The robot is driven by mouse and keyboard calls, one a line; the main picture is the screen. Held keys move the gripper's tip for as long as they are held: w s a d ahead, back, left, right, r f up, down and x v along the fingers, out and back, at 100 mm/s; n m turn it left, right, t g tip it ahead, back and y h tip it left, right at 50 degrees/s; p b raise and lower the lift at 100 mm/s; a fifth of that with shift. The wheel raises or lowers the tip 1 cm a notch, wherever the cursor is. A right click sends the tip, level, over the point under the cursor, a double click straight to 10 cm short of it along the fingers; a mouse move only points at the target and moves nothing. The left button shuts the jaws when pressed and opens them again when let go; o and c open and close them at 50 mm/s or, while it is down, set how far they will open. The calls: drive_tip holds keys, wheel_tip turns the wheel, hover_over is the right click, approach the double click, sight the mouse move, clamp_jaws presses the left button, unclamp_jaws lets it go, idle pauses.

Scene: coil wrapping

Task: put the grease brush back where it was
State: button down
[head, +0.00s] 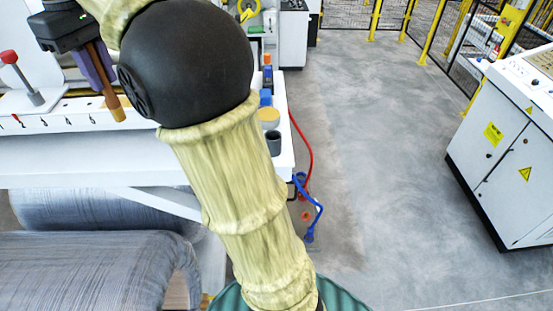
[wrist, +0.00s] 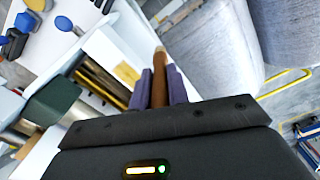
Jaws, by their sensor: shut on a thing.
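My gripper (head: 92,68) is at the upper left of the head view, with its purple fingers shut on a brown stick-like thing, which I take to be the grease brush (head: 108,92). The brush points down and a little right, above the white machine ledge, with a lighter brown end. In the wrist view the brush (wrist: 160,80) stands between the two purple fingers of my gripper (wrist: 160,88). The part inside the jaws is hidden. A dark cup (head: 273,143) stands on the white side table, apart from the brush.
A red-topped tool (head: 22,78) stands on the ledge at the left. Blue and yellow items sit near the cup on the white table (head: 284,100), partly behind my arm. Grey coils (head: 85,270) lie below. Hoses hang beside the table; the floor (head: 375,140) beyond is clear.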

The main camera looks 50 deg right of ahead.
drive_tip(key=shift+s+f+b, duration=0.2)
drive_tip(key=shift+f+b, duration=0.15)
drive_tip(key=shift+f, duration=0.35)
wheel_tip(320, 180, down, 11)
drive_tip(key=b, duration=1.1)
drive_tip(key=shift+s, duration=0.15)
